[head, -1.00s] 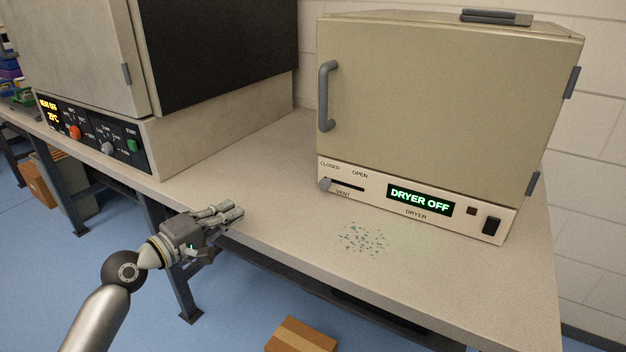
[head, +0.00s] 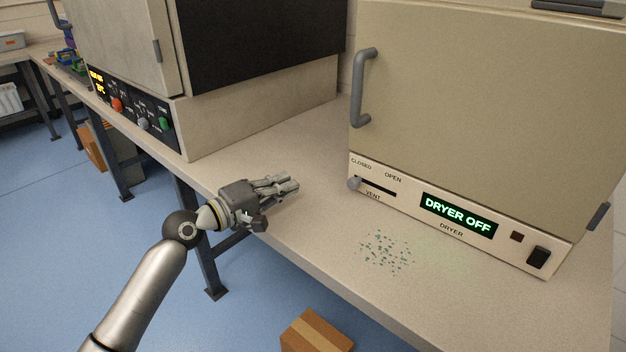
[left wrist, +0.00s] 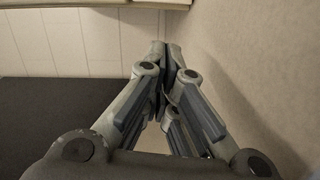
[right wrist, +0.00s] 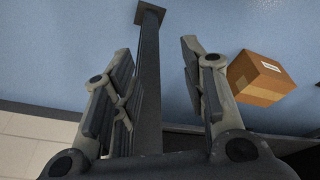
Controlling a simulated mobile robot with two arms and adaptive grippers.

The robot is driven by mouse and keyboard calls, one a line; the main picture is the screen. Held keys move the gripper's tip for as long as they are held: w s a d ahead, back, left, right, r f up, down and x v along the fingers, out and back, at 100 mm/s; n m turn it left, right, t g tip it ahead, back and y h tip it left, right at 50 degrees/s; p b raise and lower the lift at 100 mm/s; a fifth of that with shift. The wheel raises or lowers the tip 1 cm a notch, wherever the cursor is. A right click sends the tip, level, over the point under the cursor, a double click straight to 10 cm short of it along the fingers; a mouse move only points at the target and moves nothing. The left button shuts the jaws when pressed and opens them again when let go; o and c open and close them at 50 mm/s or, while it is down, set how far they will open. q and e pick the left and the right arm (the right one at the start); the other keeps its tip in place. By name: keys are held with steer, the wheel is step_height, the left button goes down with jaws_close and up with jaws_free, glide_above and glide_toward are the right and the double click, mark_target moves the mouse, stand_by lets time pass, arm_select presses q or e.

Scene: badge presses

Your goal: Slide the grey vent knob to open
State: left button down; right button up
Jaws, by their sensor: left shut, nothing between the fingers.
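The grey vent knob (head: 354,184) is at the left end of the dark vent slot (head: 377,187), below the word CLOSED, on the dryer's (head: 480,110) front panel. The dryer's display reads DRYER OFF. My left gripper (head: 292,184) is shut and empty, over the bench's front part, to the left of the knob and apart from it. In the left wrist view its fingertips (left wrist: 163,48) meet. My right gripper (right wrist: 160,65) is open and empty in the right wrist view, with floor below it. It does not show in the head view.
A larger oven (head: 250,110) with an orange and a green control stands at the left on the bench (head: 300,230). Teal specks (head: 385,253) lie on the bench before the dryer. A cardboard box (head: 316,332) sits on the floor. The bench between my left gripper and the dryer is clear.

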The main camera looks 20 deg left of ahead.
mark_target(355, 182)
arm_select(q)
steer(key=x, duration=1)
steer(key=d, duration=0.1)
steer(key=s+d, duration=0.1)
steer(key=shift+d+f, duration=0.15)
steer(key=shift+d, duration=0.1)
steer(key=shift+s+d+f, duration=0.1)
steer(key=shift+d, duration=0.45)
arm_select(e)
steer(key=shift+s+f, duration=0.1)
steer(key=shift+f, duration=0.25)
arm_select(q)
steer(key=shift+s+d, duration=0.1)
steer(key=shift+d, duration=0.05)
